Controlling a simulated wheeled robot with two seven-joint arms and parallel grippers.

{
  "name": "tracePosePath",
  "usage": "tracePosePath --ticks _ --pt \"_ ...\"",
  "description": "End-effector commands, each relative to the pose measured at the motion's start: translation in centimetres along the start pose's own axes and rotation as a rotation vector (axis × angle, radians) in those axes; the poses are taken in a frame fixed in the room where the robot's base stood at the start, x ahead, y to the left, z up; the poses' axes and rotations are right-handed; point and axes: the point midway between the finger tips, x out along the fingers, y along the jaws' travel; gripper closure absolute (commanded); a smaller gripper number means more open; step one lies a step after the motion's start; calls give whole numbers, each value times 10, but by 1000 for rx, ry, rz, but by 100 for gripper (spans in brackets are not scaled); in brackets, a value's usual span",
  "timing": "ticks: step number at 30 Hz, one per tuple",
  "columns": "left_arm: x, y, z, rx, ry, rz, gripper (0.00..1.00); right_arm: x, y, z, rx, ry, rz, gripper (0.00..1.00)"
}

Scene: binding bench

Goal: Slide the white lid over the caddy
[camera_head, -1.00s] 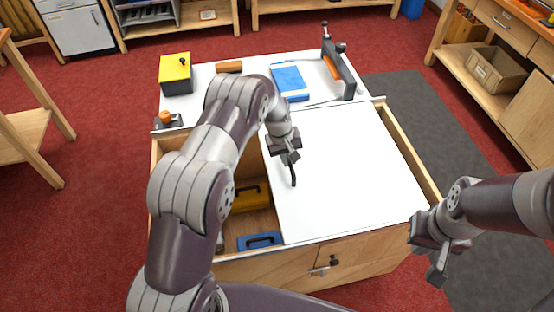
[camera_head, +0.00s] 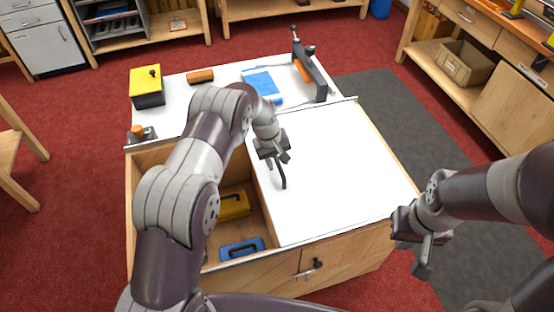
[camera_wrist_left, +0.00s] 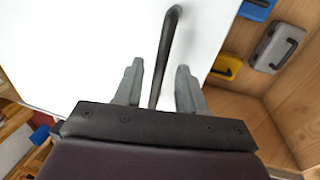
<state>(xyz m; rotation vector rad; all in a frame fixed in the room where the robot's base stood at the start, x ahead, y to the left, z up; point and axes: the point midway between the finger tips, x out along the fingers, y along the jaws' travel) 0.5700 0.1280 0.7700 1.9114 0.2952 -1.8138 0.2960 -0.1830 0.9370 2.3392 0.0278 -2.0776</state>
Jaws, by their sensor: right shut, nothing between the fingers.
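The white lid (camera_head: 325,165) lies flat over the right part of the wooden caddy (camera_head: 135,205), up against its right side. The left part of the caddy is uncovered. A black bar handle (camera_head: 282,176) stands on the lid near its left edge; it also shows in the left wrist view (camera_wrist_left: 166,50). My left gripper (camera_head: 276,163) is at this handle. In the left wrist view its fingers (camera_wrist_left: 158,88) are apart, one on each side of the handle, with gaps to it. My right gripper (camera_head: 424,258) is shut and empty, off the caddy's front right corner.
A yellow case (camera_head: 234,205) and a blue case (camera_head: 242,249) lie in the uncovered part; a grey case (camera_wrist_left: 273,48) shows in the left wrist view. Behind stand a yellow box (camera_head: 147,95), a blue pad (camera_head: 262,86) and a clamp-like tool (camera_head: 313,75). My left arm hides part of the caddy.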

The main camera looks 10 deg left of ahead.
Motion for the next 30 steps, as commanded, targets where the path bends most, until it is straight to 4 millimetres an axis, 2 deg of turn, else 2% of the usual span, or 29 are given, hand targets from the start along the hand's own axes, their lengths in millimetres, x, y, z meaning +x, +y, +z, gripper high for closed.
tracePosePath --ticks 5,8,15,21,24,30 --pt "-2 0 0 0 0 0 60 0 0 0 0 0 0 100" --pt "-15 0 -1 0 3 2 60 0 0 0 0 0 0 100" --pt "-80 0 -1 -1 4 2 60 2 0 0 0 0 0 100" --pt "-118 0 0 0 1 1 60 2 0 0 0 0 0 100" --pt "-125 0 0 0 0 0 60 2 0 0 0 0 0 100" --pt "-127 0 0 0 0 0 60 2 0 0 0 0 0 100"
